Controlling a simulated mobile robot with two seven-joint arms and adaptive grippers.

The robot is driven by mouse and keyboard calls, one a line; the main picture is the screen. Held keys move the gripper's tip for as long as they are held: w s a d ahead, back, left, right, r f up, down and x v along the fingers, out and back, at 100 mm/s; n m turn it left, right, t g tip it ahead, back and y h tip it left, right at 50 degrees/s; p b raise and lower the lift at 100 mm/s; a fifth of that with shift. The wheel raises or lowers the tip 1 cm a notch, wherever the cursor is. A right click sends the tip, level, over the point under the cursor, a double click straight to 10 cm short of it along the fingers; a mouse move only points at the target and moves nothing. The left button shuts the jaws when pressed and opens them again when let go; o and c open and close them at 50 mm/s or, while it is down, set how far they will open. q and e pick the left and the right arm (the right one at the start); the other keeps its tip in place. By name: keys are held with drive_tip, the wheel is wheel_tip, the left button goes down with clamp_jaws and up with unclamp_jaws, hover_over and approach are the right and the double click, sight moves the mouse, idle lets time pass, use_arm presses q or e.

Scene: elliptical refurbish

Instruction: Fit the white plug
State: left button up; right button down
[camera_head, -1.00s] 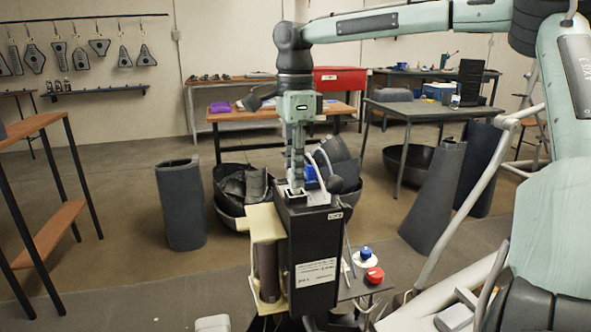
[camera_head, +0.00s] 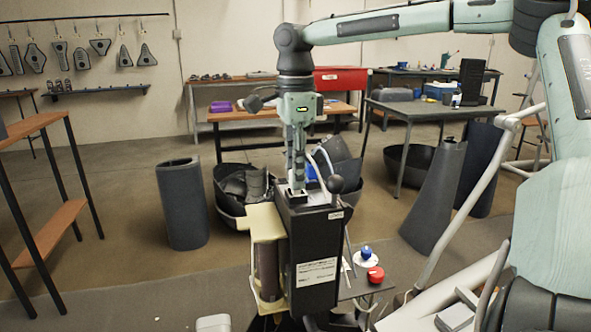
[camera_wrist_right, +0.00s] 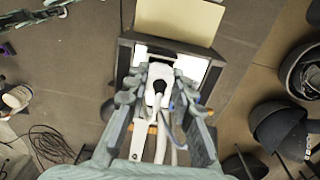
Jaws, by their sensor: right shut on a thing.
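The black box (camera_head: 318,250) stands upright in the middle of the head view, with a small socket-like fitting on its top. My right gripper (camera_head: 297,178) points straight down at that fitting, its fingertips close above the box's top. In the right wrist view, my right gripper (camera_wrist_right: 160,95) is closed around the white plug (camera_wrist_right: 157,74), which has a dark opening on its near face. A pale cable (camera_wrist_right: 162,140) runs from the plug between the fingers. The fingers hide the plug's lower end, so I cannot tell how deep it sits. My left gripper is not in view.
A cream panel (camera_head: 262,222) with a dark cylinder is on the box's left side. A small shelf on the right carries a red button (camera_head: 375,274) and a blue button (camera_head: 366,252). Dark bins stand behind.

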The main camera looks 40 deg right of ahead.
drive_tip(key=shift+f, duration=0.5)
idle(0.4)
drive_tip(key=c, duration=1.2)
unclamp_jaws()
wheel_tip(320, 180, up, 12)
drive_tip(key=shift+r, duration=0.1)
